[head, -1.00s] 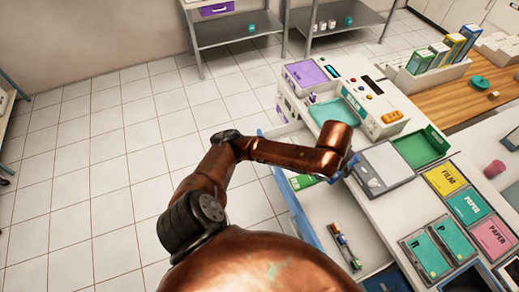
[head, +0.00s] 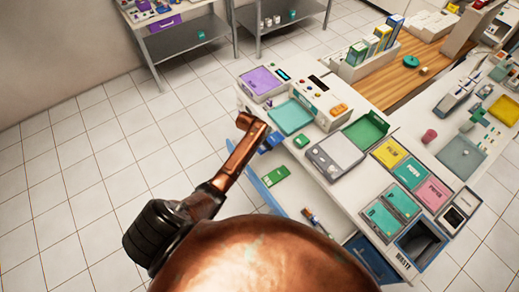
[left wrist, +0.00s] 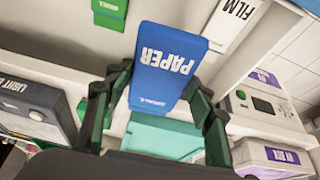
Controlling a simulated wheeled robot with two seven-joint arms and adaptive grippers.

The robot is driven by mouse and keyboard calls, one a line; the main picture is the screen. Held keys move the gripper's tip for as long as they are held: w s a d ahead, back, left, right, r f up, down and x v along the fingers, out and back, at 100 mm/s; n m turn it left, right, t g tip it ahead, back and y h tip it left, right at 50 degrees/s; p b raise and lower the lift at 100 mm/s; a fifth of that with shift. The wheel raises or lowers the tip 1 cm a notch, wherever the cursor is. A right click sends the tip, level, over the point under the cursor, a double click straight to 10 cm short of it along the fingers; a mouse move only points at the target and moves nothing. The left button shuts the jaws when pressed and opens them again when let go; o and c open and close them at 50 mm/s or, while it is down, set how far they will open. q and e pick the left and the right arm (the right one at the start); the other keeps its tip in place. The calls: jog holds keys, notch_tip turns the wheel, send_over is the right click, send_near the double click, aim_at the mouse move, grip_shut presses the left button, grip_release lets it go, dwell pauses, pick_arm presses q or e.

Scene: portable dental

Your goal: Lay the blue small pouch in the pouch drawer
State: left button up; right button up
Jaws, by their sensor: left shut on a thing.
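The blue small pouch (left wrist: 166,62), lettered PAPER, is held between the dark green fingers of my left gripper (left wrist: 158,84) in the left wrist view. In the head view a bit of blue (head: 271,142) shows below the bent end of my copper left arm, and the fingers are mostly hidden there. That end is over the far left part of the open drawer (head: 297,198), which has a blue front edge and a pale inside. A green pouch (head: 276,177) lies in this drawer, just nearer than my gripper. My right gripper is not in view.
Pens (head: 314,220) lie in the drawer's near part. On the counter beside it are a small green item (head: 301,141), a teal tray (head: 290,117) and a grey device (head: 335,154). A waste opening (head: 418,240) is at the near right. Open floor lies left.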

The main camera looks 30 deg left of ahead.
pick_arm(q)
jog(key=b, duration=0.3)
send_over(261, 164)
notch_tip(261, 164, down, 8)
jog(key=f, duration=0.1)
jog(key=shift+s+a+f+m, duration=0.15)
jog(key=shift+s+f+m, duration=0.1)
jog(key=shift+m, duration=0.15)
notch_tip(261, 164, down, 4)
jog(key=b, duration=0.4)
jog(key=shift+r, duration=0.25)
jog(key=shift+f+b, duration=0.7)
jog(key=shift+f, duration=0.25)
jog(key=shift+s+a, duration=0.1)
jog(key=shift+s, duration=0.05)
jog(key=shift+s+f+p, duration=0.1)
jog(key=shift+f+p, duration=0.05)
jog(key=shift+p, duration=0.15)
jog(key=shift+f, duration=0.15)
jog(key=o, duration=1.3)
jog(key=shift+c, duration=0.2)
